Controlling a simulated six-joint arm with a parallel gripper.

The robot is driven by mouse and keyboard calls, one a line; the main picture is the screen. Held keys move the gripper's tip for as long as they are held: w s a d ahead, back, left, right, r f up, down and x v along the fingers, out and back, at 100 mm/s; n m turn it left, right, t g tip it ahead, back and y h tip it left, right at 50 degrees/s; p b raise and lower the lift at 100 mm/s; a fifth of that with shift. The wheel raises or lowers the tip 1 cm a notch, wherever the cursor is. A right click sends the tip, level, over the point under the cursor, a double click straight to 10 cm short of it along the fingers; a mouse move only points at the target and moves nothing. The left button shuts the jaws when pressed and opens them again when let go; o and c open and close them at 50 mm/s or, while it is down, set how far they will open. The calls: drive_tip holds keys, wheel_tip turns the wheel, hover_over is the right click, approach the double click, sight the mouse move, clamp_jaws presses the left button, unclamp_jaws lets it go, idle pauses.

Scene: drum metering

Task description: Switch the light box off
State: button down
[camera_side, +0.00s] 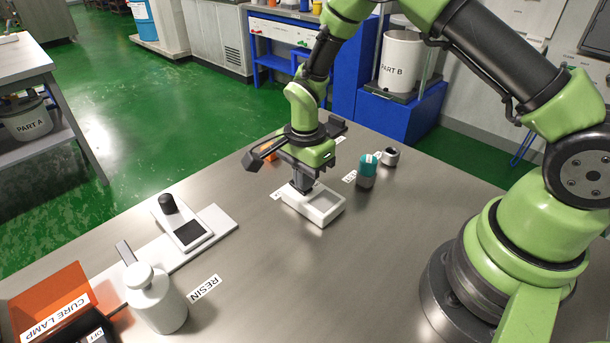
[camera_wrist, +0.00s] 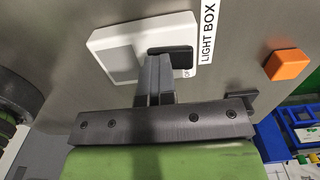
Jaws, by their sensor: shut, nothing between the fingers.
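The light box (camera_side: 328,213) is a small white box lying flat on the table. In the wrist view, the light box (camera_wrist: 101,45) has a dull grey panel (camera_wrist: 124,62) and a dark switch (camera_wrist: 180,50) at one end, beside the printed LIGHT BOX label (camera_wrist: 208,32). My gripper (camera_side: 301,187) points down over that end of the box. In the wrist view my gripper (camera_wrist: 156,60) is shut and empty, with its fingertips at the edge of the switch. I cannot tell whether they touch it. A small marking near the switch is partly hidden by the fingers.
An orange block (camera_wrist: 287,65) lies beyond the label. A teal-topped container (camera_side: 367,170) and a grey cup (camera_side: 389,156) stand right of the box. A white RESIN bottle (camera_side: 156,300), a dispenser-like device (camera_side: 186,228) and the orange cure lamp (camera_side: 52,298) are at left. Table between is clear.

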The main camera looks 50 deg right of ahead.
drive_tip(key=shift+w+r, duration=0.15)
drive_tip(key=shift+w, duration=0.6)
wheel_tip(320, 180, up, 14)
idle(0.5)
